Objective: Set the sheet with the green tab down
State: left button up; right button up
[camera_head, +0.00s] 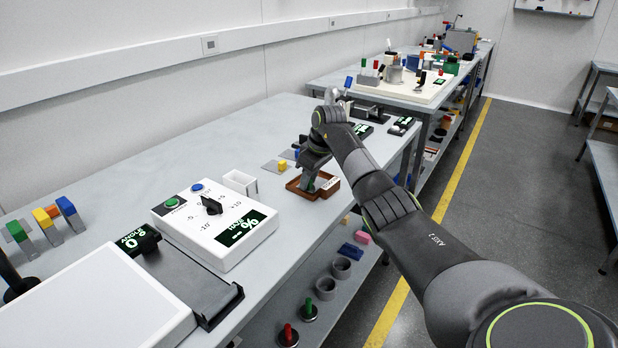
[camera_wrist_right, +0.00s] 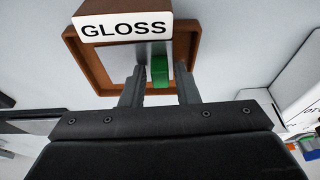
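A sheet (camera_wrist_right: 128,62) with a green tab (camera_wrist_right: 160,71) lies in a brown tray (camera_wrist_right: 88,62) whose white label reads GLOSS. In the head view the green tab (camera_head: 311,187) shows just under my right gripper (camera_head: 312,182), inside the tray (camera_head: 334,190). My right gripper's fingers (camera_wrist_right: 160,80) are apart, with the green tab between and just past their tips; a gap shows on each side of the tab. The gripper hides part of the tray in the head view. My left gripper is not in view.
Next to the tray lie a sheet with a yellow tab (camera_head: 283,165) and a white open box (camera_head: 240,183). A white instrument (camera_head: 215,225) with a HAZE display stands left of them. Several tabbed sheets (camera_head: 45,222) stand at the far left.

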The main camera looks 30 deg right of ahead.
jog(key=shift+o, duration=0.7)
jog(key=shift+r, duration=0.25)
jog(key=v, duration=1.2)
jog(key=shift+f, duration=0.1)
